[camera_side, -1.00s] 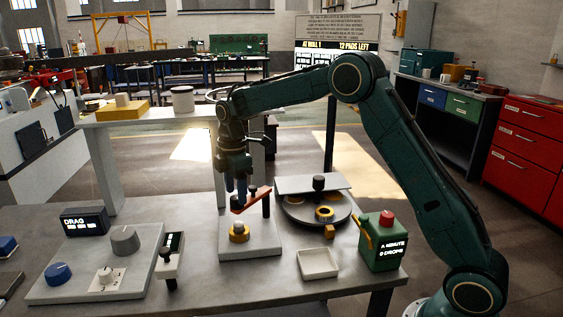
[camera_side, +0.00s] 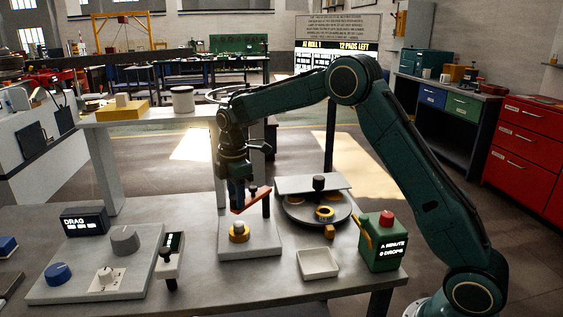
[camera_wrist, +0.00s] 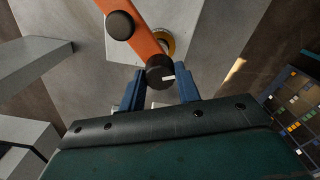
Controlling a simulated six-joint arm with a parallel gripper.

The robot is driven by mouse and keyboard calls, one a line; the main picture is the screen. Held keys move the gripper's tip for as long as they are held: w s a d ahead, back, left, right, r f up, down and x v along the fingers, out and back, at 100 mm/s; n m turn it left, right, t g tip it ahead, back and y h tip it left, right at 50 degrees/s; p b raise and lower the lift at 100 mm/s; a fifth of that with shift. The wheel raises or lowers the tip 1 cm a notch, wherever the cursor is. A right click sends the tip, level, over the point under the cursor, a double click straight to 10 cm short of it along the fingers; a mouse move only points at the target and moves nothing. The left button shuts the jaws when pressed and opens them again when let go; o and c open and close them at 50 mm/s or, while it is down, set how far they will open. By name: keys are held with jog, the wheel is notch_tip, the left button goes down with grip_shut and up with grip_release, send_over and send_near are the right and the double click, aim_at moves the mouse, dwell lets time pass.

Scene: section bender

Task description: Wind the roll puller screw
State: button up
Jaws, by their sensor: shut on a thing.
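An orange crank bar (camera_side: 256,200) sits above a grey block (camera_side: 262,243) with a yellow ring (camera_side: 239,232). In the wrist view the orange bar (camera_wrist: 146,42) runs from a black knob (camera_wrist: 120,25) at the upper left to a dark round end with a white mark (camera_wrist: 159,71). My gripper (camera_side: 237,204) comes down on the bar's left end. In the wrist view its blue fingers (camera_wrist: 160,84) are either side of the dark round end and are shut on it. The yellow ring is partly hidden behind the bar there.
A dark turntable (camera_side: 300,215) with a grey plate is right of the block. A dark-knobbed lever stand (camera_side: 170,262) and a dial panel (camera_side: 75,283) are to the left.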

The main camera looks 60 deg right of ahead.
jog(key=shift+m, duration=0.4)
jog(key=m, duration=1)
jog(key=shift+m, duration=0.3)
jog(key=m, duration=1)
jog(key=shift+m, duration=0.3)
jog(key=o, duration=1)
